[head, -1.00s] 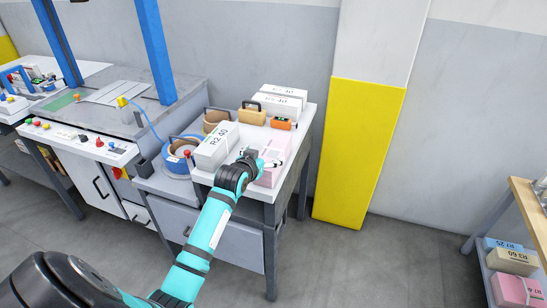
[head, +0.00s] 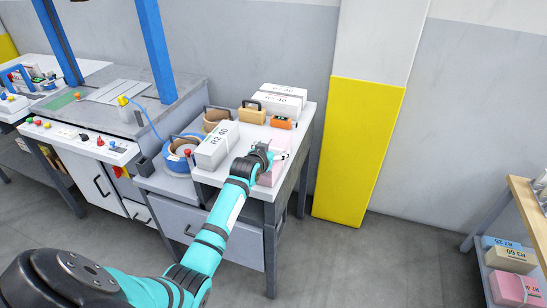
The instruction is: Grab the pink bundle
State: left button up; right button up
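A pink bundle (head: 279,146) lies on the white table (head: 252,186) near its right edge. My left arm reaches in from the lower left, and its gripper (head: 265,158) is at the left side of this bundle, covering part of it. The fingers are too small and hidden to show whether they are open or touching the bundle. Another pink bundle (head: 512,289) lies on the low shelf at the lower right. My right gripper does not show.
A white bundle marked R2 40 (head: 217,146) stands just left of my gripper.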

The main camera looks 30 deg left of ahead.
pick_arm(q)
jog(key=c, duration=1.4)
jog(key=shift+w+a+r, duration=0.1)
jog(key=shift+w+r, duration=0.05)
jog(key=shift+r, duration=0.05)
jog(key=shift+c, duration=0.2)
